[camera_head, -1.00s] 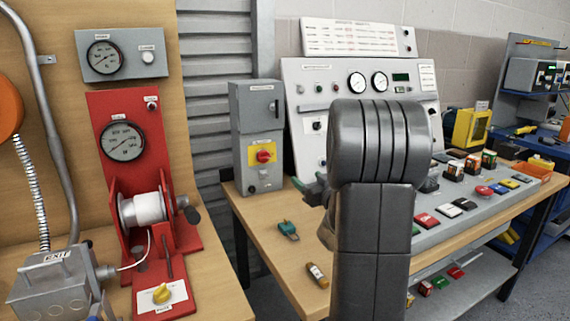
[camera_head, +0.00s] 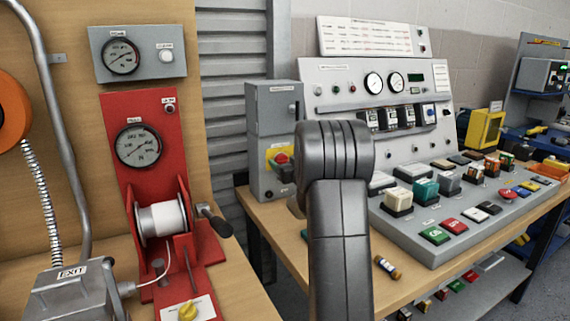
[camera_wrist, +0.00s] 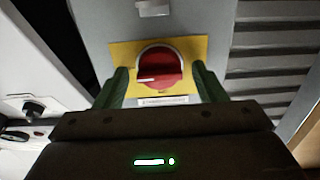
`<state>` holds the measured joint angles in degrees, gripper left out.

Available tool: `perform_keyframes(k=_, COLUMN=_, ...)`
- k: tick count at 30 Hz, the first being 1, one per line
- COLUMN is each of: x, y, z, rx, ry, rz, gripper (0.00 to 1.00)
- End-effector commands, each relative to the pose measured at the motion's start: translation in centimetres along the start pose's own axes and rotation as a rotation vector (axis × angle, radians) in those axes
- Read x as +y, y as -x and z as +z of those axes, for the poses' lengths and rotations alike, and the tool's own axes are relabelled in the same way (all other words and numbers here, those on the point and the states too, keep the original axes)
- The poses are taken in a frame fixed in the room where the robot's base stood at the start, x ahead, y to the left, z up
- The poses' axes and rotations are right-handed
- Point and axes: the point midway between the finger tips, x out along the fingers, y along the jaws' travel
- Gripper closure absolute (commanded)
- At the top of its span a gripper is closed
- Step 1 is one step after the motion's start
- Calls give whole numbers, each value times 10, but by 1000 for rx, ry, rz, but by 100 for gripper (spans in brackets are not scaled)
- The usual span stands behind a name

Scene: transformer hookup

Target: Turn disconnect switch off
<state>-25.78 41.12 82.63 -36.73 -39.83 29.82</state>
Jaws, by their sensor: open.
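The disconnect switch is a grey box (camera_head: 272,103) standing on the left end of the bench. It carries a red rotary knob (camera_head: 281,159) on a yellow plate (camera_head: 271,153); my arm's dark links stand just right of it. In the wrist view the red knob (camera_wrist: 160,62) sits centred on its yellow plate (camera_wrist: 118,52), with its handle bar lying about crosswise. My gripper (camera_wrist: 160,72) is open, with one green finger on each side of the knob. Whether the fingers touch the knob cannot be told. My fingers are mostly hidden in the head view.
A sloped control console (camera_head: 402,245) with several coloured buttons and meters stands right of the switch. A small cylindrical part (camera_head: 387,267) lies on the bench front. A red winch panel (camera_head: 112,105) with a white spool stands left.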

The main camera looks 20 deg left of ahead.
Motion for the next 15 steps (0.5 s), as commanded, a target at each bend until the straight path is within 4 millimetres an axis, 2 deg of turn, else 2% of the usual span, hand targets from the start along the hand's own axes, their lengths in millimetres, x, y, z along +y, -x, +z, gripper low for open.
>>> perform_keyframes(k=6, x=0, y=0, z=0, rx=0, ry=0, rz=0, gripper=36)
perform_keyframes(k=12, x=0, y=0, z=0, rx=0, ry=0, rz=0, gripper=76)
perform_keyframes(k=13, x=0, y=0, z=0, rx=0, ry=0, rz=0, gripper=80)
perform_keyframes(k=15, x=0, y=0, z=0, rx=0, ry=0, rz=0, gripper=80)
